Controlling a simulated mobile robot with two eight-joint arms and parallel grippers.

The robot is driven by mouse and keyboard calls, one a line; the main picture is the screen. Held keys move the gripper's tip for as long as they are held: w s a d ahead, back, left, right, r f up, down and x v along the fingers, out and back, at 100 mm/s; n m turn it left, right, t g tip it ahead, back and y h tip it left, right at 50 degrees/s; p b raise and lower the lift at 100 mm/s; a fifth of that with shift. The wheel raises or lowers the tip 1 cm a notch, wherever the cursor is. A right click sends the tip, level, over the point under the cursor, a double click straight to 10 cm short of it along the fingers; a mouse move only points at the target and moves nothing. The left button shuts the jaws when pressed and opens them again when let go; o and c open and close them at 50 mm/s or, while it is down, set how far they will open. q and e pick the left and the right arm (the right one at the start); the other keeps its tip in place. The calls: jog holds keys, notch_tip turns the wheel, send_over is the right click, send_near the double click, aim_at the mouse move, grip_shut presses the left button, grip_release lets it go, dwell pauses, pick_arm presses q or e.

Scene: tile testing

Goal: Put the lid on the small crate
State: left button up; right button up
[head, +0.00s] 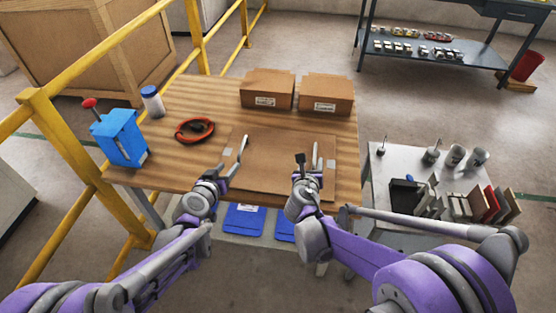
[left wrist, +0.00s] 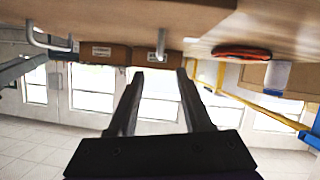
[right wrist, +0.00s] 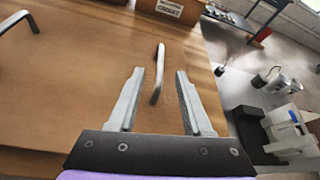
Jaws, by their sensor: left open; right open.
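A flat brown panel (head: 275,165), which looks like the lid, lies on the wooden table between my arms, with an upright grey handle on each side. My left gripper (head: 221,172) is open near the left handle (head: 242,149). The left wrist view looks inverted, with both handles beyond the empty fingers (left wrist: 160,73). My right gripper (head: 302,163) is open beside the right handle (head: 316,155). In the right wrist view this handle (right wrist: 158,75) appears between the open fingers (right wrist: 160,74), not clamped. I cannot make out a small crate separate from the panel.
Two labelled cardboard boxes (head: 267,88) (head: 327,94) stand at the table's back. A red-black ring-shaped item (head: 194,129), a white jar (head: 152,101) and a blue device (head: 119,138) stand left. A yellow railing (head: 70,148) borders the left; a tool cart (head: 388,164) stands right.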

aim_at(238, 156)
pick_arm(q)
jog(key=x, duration=1.1)
jog(key=shift+d, duration=0.1)
pick_arm(e)
jog(key=x, duration=1.1)
jog(key=shift+d, duration=0.1)
pick_arm(q)
grip_shut()
pick_arm(e)
grip_shut()
